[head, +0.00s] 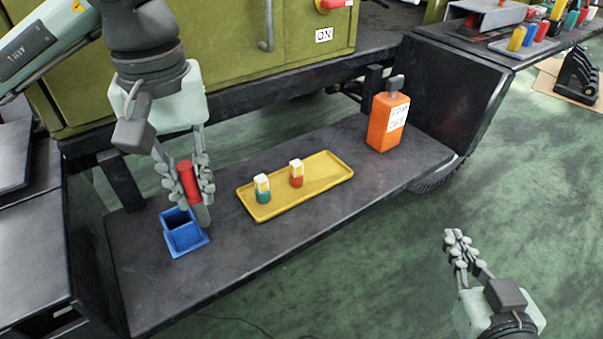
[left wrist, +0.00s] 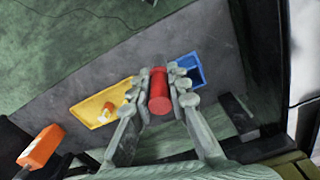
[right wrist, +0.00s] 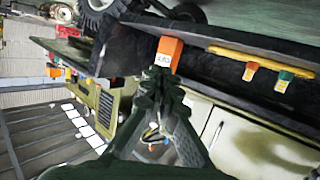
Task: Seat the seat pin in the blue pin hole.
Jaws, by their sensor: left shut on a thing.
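The seat pin (head: 188,179) has a red upper part and a grey lower end. My left gripper (head: 186,181) is shut on it and holds it near upright. The red part also shows between the fingers in the left wrist view (left wrist: 159,92). The blue pin hole (head: 183,231) is a square blue socket on a flat base, on the dark shelf. In the head view the pin's grey end is just above and right of the socket, apart from its opening. In the left wrist view the socket (left wrist: 192,68) is partly behind the fingers. My right gripper (head: 461,250) is empty, off the shelf.
A yellow tray (head: 325,180) on the shelf (head: 210,278) holds a teal-and-white piece (head: 263,188) and an orange-and-white piece (head: 296,173). An orange bottle (head: 387,119) stands at the shelf's right end. The olive cabinet (head: 230,50) rises behind.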

